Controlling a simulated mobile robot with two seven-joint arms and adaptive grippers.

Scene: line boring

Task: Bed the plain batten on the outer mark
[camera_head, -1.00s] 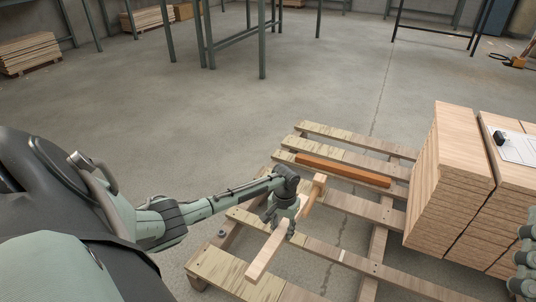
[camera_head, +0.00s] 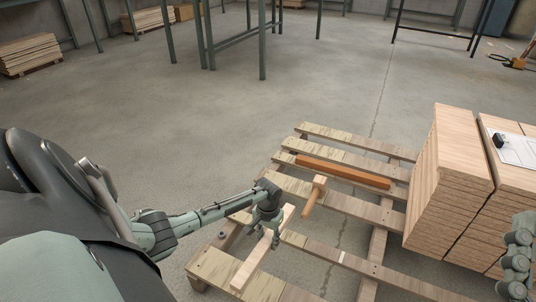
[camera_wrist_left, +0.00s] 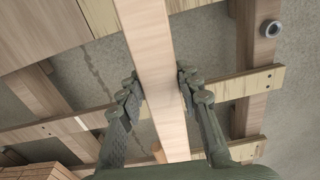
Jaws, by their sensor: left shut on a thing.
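My left gripper (camera_head: 268,217) is shut on the plain pale batten (camera_head: 254,262), with a finger on either side of it. In the left wrist view the batten (camera_wrist_left: 155,70) runs lengthwise between the fingertips (camera_wrist_left: 160,97). It is over the near left part of the slatted pallet (camera_head: 222,268); whether it touches the slats I cannot tell. A short pale mark (camera_head: 342,255) crosses a near slat, right of the batten, and probably shows in the wrist view (camera_wrist_left: 81,123). Green jointed parts of my right arm (camera_head: 518,262) show at the right edge; its jaw state is unclear.
An orange-brown batten (camera_head: 343,171) lies on a farther slat. A mallet (camera_head: 318,183) with an orange handle lies nearer. Tall board stacks (camera_head: 452,180) stand at right. A metal ring (camera_head: 221,233) sits by the pallet's left side. Open gaps separate the slats.

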